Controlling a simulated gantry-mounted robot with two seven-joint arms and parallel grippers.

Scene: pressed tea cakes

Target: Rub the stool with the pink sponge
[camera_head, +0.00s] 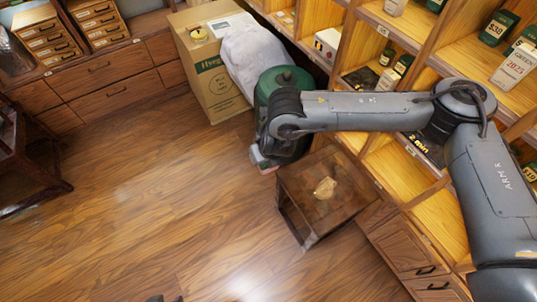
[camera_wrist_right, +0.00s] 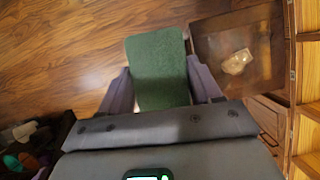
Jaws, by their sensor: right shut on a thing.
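The stool (camera_head: 300,182), low, square and brown, stands beside the shelves in the head view, with a pale tan patch (camera_head: 325,188) on its top. The stool (camera_wrist_right: 212,45) and the patch (camera_wrist_right: 237,62) also show at the upper right in the right wrist view. My right gripper (camera_wrist_right: 159,88) is shut on the sponge (camera_wrist_right: 158,70), whose green face shows between the fingers. In the head view a pinkish edge of the sponge (camera_head: 262,160) shows at the gripper, left of the stool and apart from it. My left gripper is not in view.
A wooden shelf unit (camera_head: 408,208) with boxes and tins borders the stool on the right. A dark green container (camera_head: 290,76) stands partly behind my right arm. A cardboard box (camera_head: 208,80) and a white sack (camera_head: 250,58) stand behind. The wooden floor (camera_head: 150,190) on the left is mostly clear.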

